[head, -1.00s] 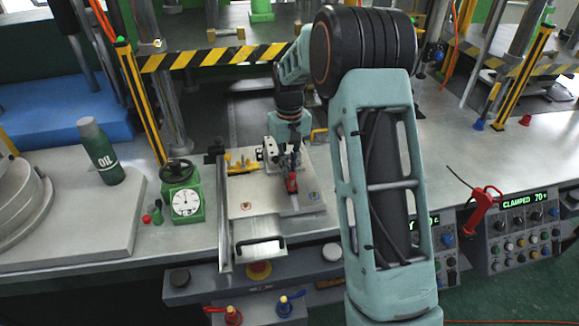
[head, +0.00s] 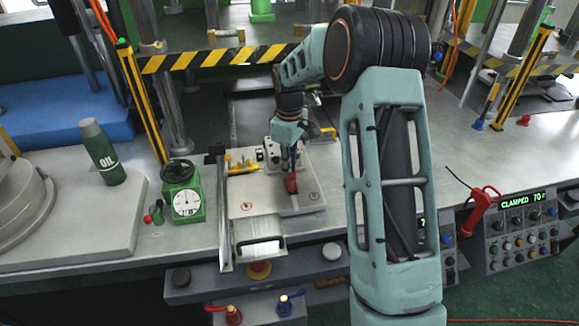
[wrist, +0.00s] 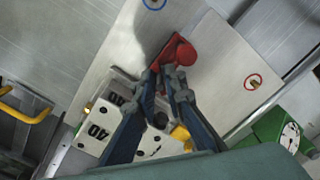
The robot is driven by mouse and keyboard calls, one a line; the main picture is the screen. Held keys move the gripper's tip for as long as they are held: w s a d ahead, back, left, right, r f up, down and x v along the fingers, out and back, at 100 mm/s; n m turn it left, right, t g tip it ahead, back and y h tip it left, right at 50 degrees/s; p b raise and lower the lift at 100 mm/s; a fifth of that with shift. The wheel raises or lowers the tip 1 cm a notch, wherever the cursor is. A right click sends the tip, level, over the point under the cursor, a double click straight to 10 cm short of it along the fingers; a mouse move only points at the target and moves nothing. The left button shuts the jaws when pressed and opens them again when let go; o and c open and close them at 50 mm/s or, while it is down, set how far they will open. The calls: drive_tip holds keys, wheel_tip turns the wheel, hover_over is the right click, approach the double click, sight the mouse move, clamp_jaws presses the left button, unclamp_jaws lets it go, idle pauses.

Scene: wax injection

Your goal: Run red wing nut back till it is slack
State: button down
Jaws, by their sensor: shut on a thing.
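The red wing nut (head: 291,184) is on the pale mould plate (head: 260,207). It shows in the wrist view (wrist: 178,51) as a red, rounded piece at the fingertips. My gripper (head: 291,170) points down at it from above, and in the wrist view the two dark fingers (wrist: 166,74) are closed on it. The fingers hide part of the nut and whatever it is threaded on. I cannot tell how tight it sits.
A white block with dark numbers (wrist: 98,128) and yellow clamps (head: 241,165) stand close beside my gripper. A green dial gauge (head: 186,202) is left of the plate.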

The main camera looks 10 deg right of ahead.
drive_tip(key=shift+s+f, duration=0.1)
drive_tip(key=shift+f, duration=0.05)
drive_tip(key=c, duration=2.3)
unclamp_jaws()
drive_tip(key=shift+o, duration=0.2)
wheel_tip(320, 180, up, 12)
